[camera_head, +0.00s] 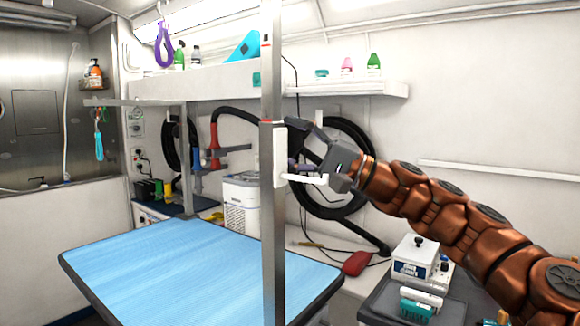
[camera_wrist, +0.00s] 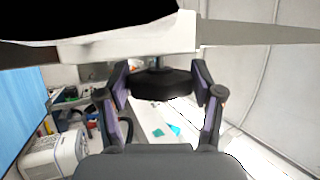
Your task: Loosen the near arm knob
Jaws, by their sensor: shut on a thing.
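The near grooming arm is an upright metal post (camera_head: 272,230) at the near edge of the blue table (camera_head: 190,265). A white clamp block (camera_head: 281,157) sits on the post, with a white bar (camera_head: 308,179) sticking out to the right. The near arm knob (camera_wrist: 160,83) is black and round, below the white block in the wrist view. My gripper (camera_wrist: 160,78) has one finger on each side of the knob and is shut on it. In the head view my gripper (camera_head: 304,148) reaches the clamp from the right; the knob is mostly hidden there.
A far post (camera_head: 185,160) stands at the table's back. A coiled black hose (camera_head: 352,150) hangs on the wall behind my gripper. A dark cart (camera_head: 385,300) with a white box (camera_head: 415,258) stands below my arm. A shelf (camera_head: 350,89) with bottles is above.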

